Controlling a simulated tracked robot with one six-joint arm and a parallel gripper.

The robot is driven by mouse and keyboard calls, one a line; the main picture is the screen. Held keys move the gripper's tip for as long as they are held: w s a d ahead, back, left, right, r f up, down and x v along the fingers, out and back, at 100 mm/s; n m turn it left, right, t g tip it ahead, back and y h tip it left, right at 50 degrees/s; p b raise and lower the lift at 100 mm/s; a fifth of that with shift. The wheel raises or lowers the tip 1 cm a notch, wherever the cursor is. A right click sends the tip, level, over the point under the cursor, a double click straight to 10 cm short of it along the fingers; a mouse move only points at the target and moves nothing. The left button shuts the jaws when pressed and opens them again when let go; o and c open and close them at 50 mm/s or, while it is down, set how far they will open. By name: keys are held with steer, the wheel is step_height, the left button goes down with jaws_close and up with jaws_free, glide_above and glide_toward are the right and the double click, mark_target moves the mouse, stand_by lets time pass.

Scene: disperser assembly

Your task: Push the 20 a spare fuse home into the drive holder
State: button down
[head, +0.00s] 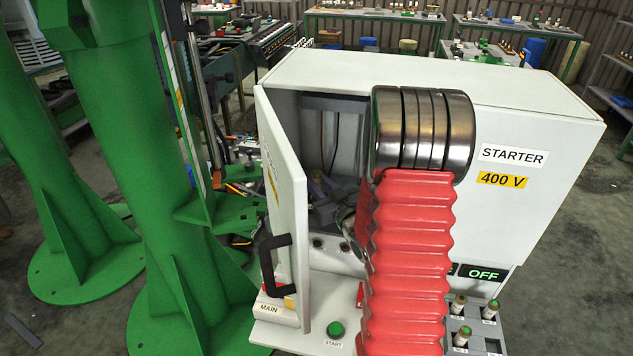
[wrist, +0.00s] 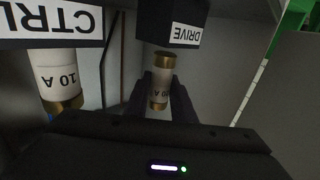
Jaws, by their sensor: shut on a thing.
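In the wrist view my gripper (wrist: 160,97) is shut on a white fuse (wrist: 159,92) with brass end caps, the spare one. Its printing is small and partly covered, so I cannot read the rating surely. The fuse's far cap is close to the black drive holder (wrist: 183,28), labelled DRIVE; I cannot tell if they touch. To the left, a fuse marked 10 A (wrist: 59,80) is at the black holder labelled CTRL (wrist: 52,22). In the head view, my arm covers much of the open starter cabinet (head: 540,110), and the fuse and holders cannot be made out.
The cabinet door (head: 284,190) with its black handle (head: 272,262) stands open on the left. Below are a green START button (head: 335,329) and a MAIN switch block (head: 275,305). A small rack (head: 478,341) with several green-topped pieces is at the lower right. Green columns (head: 125,150) stand left.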

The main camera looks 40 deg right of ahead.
steer(key=shift+f, duration=1.75)
stand_by(0.6)
steer(key=c, duration=1.4)
jaws_free()
steer(key=shift+c, duration=0.2)
